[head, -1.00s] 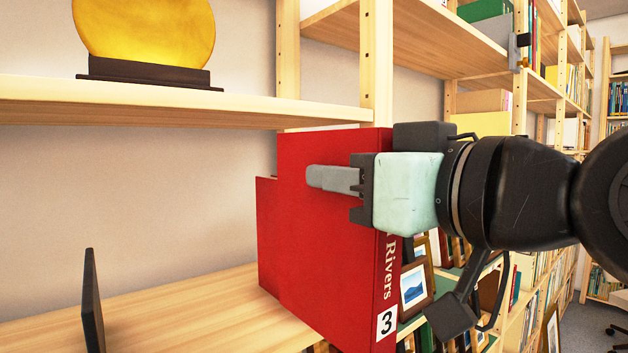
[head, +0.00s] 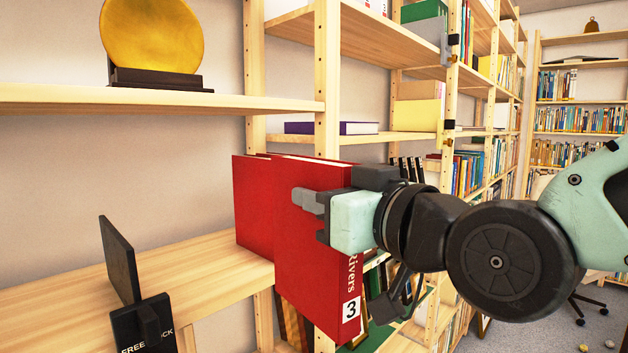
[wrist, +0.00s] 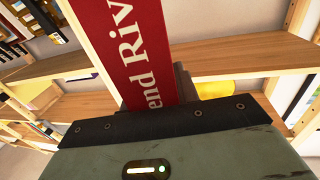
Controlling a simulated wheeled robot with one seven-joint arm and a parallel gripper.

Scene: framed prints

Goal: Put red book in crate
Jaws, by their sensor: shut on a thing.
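A red book (head: 312,265) with white spine lettering ending in "Rivers" and a "3" label is upright in my gripper (head: 308,203). One grey finger lies across its front cover; the other finger is hidden behind the book. Its red spine also shows in the wrist view (wrist: 135,55), reading "end Riv". The book's lower part hangs past the front edge of the shelf. A second red book (head: 252,205) stands on the shelf just behind and left of it, partly hidden. No crate is in view.
The light wood shelf (head: 190,272) holds a black bookend (head: 119,258) and a black "FREE" sign (head: 145,325) at left. A gold disc (head: 155,35) stands on the shelf above. A wooden post (head: 327,80) rises close behind the held book. Open floor (head: 530,325) shows lower right.

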